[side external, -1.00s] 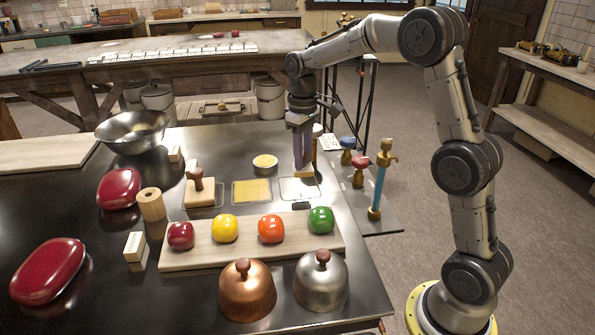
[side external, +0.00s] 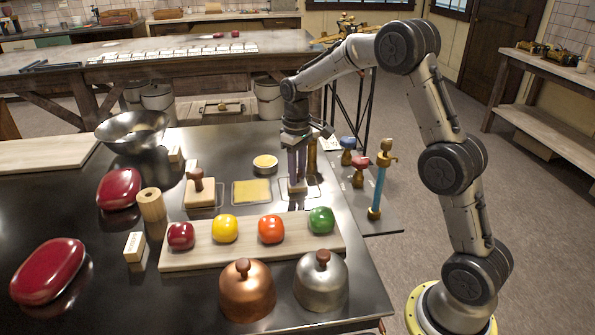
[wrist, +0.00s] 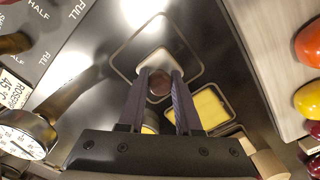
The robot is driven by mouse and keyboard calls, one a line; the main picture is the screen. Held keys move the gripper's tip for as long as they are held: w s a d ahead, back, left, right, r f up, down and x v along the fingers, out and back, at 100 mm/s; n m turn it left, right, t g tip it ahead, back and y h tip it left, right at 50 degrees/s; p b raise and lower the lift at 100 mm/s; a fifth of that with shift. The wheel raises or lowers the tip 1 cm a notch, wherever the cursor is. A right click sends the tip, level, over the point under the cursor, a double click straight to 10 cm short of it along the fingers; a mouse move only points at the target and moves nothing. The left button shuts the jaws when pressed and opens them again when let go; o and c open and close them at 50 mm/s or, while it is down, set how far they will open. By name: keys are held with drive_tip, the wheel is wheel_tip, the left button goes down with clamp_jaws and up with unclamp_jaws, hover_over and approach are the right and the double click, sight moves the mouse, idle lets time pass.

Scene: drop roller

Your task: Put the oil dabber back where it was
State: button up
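The oil dabber, with a brown knob and a pale pad, is at the lower end of my gripper (side external: 297,182). Its pale pad (side external: 297,190) shows in the side view low over a rectangular outline (side external: 314,188) on the dark table. In the wrist view, the brown knob (wrist: 159,83) sits between my fingertips, which appear to touch it on both sides. The pad lies partly inside the outline (wrist: 197,45), near one end. Whether the pad touches the table is hard to tell.
A yellow pad in a tray (side external: 252,191) and a wooden block with a brown handle (side external: 200,192) stand left of my gripper. A small dish (side external: 265,162) is behind. A board (side external: 190,259) with colored round objects lies in front. Taps (side external: 378,190) stand at right.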

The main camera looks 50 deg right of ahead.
drive_tip(key=o, duration=0.4)
drive_tip(key=shift+o, duration=0.2)
wheel_tip(320, 180, up, 12)
drive_tip(key=r, duration=0.1)
drive_tip(key=s+a+r+t, duration=0.1)
drive_tip(key=s+a+r, duration=0.1)
drive_tip(key=s+a, duration=0.3)
drive_tip(key=s+a+r+t, duration=0.2)
drive_tip(key=s+r, duration=0.1)
drive_tip(key=s, duration=0.4)
drive_tip(key=s+a+f+t, duration=0.1)
drive_tip(key=s+a+f, duration=0.1)
drive_tip(key=s, duration=0.6)
drive_tip(key=s+a+f+t, duration=0.1)
drive_tip(key=s+f, duration=0.3)
drive_tip(key=s, duration=0.4)
drive_tip(key=shift+s+a+t, duration=0.2)
drive_tip(key=shift+a+t, duration=0.2)
drive_tip(key=shift+a, duration=0.4)
